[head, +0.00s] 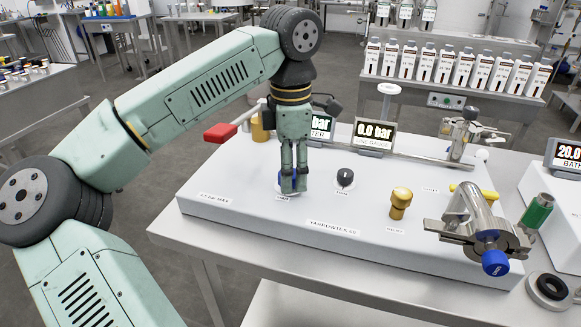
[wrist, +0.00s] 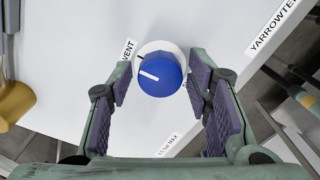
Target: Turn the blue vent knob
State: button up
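The blue vent knob (wrist: 160,75) is round with a white pointer line and sits on a white disc beside a label reading VENT. In the head view the knob (head: 285,187) is mostly hidden behind my fingers. My gripper (head: 294,188) points down over it. In the wrist view my gripper's (wrist: 159,78) two purple-padded fingers are apart, one on each side of the knob, with a narrow gap showing on both sides. The knob's pointer line runs toward the left and slightly up in the wrist view.
A black knob (head: 345,177) and a brass knob (head: 400,203) stand to the right on the white panel (head: 250,215). A metal clamp piece with another blue knob (head: 495,262) is at the right edge. A gauge display (head: 374,137) and a red-ended lever (head: 221,132) stand behind.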

jog(key=shift+o, duration=0.6)
notch_tip(320, 180, up, 12)
dwell(0.4)
